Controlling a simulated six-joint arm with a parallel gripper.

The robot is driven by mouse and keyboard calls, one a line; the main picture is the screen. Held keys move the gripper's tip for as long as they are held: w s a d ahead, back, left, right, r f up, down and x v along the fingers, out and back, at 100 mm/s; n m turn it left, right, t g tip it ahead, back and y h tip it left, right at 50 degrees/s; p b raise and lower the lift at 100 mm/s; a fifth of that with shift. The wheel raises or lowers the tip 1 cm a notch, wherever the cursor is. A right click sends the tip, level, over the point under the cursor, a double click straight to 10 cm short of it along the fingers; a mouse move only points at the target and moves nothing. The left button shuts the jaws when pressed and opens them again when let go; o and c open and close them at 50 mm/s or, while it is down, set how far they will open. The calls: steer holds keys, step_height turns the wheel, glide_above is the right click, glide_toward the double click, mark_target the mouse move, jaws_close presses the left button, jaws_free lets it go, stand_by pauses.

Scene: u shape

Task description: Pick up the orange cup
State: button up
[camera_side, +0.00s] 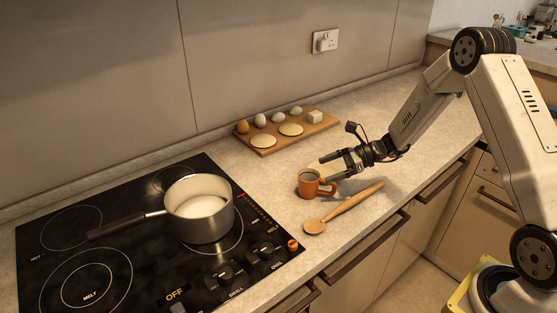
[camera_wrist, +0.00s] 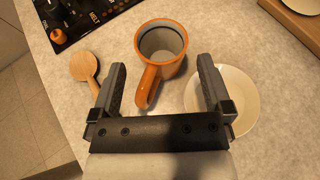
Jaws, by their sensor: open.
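The orange cup (camera_side: 308,184) stands upright on the pale counter, to the right of the stove in the side view. In the wrist view the cup (camera_wrist: 162,50) is ahead of the fingers, and its orange handle (camera_wrist: 148,88) points back toward my gripper, between the lines of the two fingers. The inside of the cup looks grey. My gripper (camera_wrist: 160,82) is open and empty. In the side view my gripper (camera_side: 332,162) is just to the right of the cup and close to it. I cannot tell whether a finger touches the handle.
A wooden spoon (camera_side: 345,207) lies in front of the cup. A pale plate (camera_wrist: 236,100) lies by the right finger in the wrist view. A board (camera_side: 268,150) with eggs and other food lies behind. A pot (camera_side: 199,218) stands on the black stove (camera_side: 70,270) to the left.

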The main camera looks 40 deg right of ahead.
mark_target(315, 174)
steer(key=shift+x, duration=2.2)
steer(key=c, duration=1.3)
steer(key=shift+o, duration=0.2)
steer(key=shift+r, duration=0.15)
steer(key=shift+r, duration=0.75)
steer(key=s+r, duration=1.1)
steer(key=s, duration=0.3)
steer(key=shift+a, duration=0.4)
steer(key=shift+w+r, duration=0.1)
steer(key=shift+w, duration=0.05)
